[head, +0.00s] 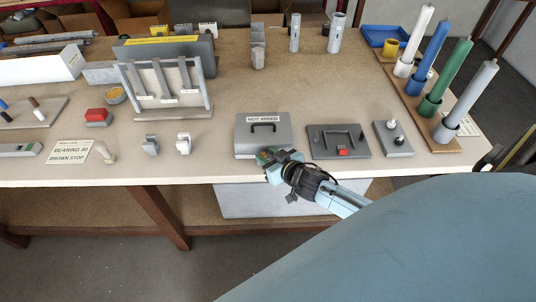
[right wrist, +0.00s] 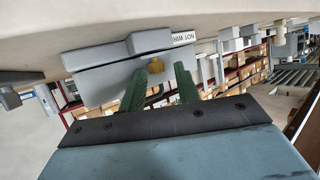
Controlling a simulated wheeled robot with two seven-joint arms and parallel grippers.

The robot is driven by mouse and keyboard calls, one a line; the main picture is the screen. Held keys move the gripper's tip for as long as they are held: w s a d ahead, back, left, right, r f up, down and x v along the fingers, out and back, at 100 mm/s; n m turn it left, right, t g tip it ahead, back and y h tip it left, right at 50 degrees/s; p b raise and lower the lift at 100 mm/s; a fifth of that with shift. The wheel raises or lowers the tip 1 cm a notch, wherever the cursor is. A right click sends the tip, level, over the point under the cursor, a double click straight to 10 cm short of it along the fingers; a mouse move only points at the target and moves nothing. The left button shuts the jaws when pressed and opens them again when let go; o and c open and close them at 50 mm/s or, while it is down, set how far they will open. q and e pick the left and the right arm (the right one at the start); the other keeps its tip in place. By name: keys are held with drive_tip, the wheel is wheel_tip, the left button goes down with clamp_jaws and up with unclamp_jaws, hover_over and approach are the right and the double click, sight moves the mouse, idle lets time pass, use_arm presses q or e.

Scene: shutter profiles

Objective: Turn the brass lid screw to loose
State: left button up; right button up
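A grey box (head: 276,145) with a dark handle on its lid and a "NOT WIRED!" label sits at the front edge of the table. The box (right wrist: 95,84) also shows in the right wrist view. The brass lid screw (right wrist: 156,66) is a small brass knob on its front; in the head view my right gripper hides it. My right gripper (head: 266,158) is at the box's front. Its green fingers (right wrist: 160,80) are apart, with the screw showing between their tips; I cannot tell whether either touches it. My left gripper is not in view.
Right of the box lie a grey panel (head: 324,148) with a red block and a small grey plate (head: 393,147) with knobs. A rack (head: 175,112) stands behind.

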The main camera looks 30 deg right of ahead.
drive_tip(key=shift+d, duration=0.2)
drive_tip(key=shift+a+f+m+h+b, duration=0.15)
drive_tip(key=shift+a+m+h+b, duration=0.05)
drive_tip(key=shift+m+h+b, duration=0.75)
drive_tip(key=shift+w+a+m+h+b, duration=0.15)
drive_tip(key=shift+m+h+b, duration=0.5)
drive_tip(key=shift+h, duration=0.4)
drive_tip(key=shift+a+m+g+h, duration=0.2)
drive_tip(key=shift+m+g+h, duration=0.3)
drive_tip(key=shift+m+h, duration=0.4)
drive_tip(key=m+h, duration=0.1)
drive_tip(key=m+g+h+b, duration=0.1)
drive_tip(key=shift+w+a+h, duration=0.15)
drive_tip(key=shift+a+h, duration=0.15)
drive_tip(key=shift+a, duration=0.05)
drive_tip(key=a+b+v, duration=0.1)
drive_tip(key=v, duration=1.2)
drive_tip(key=s+a+f+n+g+y+b, duration=0.1)
drive_tip(key=s+f+n+g+y, duration=0.1)
drive_tip(key=f, duration=1.1)
drive_tip(key=s+a+f+n+g+y+b, duration=0.1)
drive_tip(key=s+f+n+g+y, duration=0.2)
drive_tip(key=f, duration=1.1)
drive_tip(key=s+n, duration=0.2)
drive_tip(key=s, duration=0.1)
drive_tip(key=shift+s+a+f, duration=0.15)
drive_tip(key=shift+a+f, duration=0.2)
drive_tip(key=shift+a, duration=0.05)
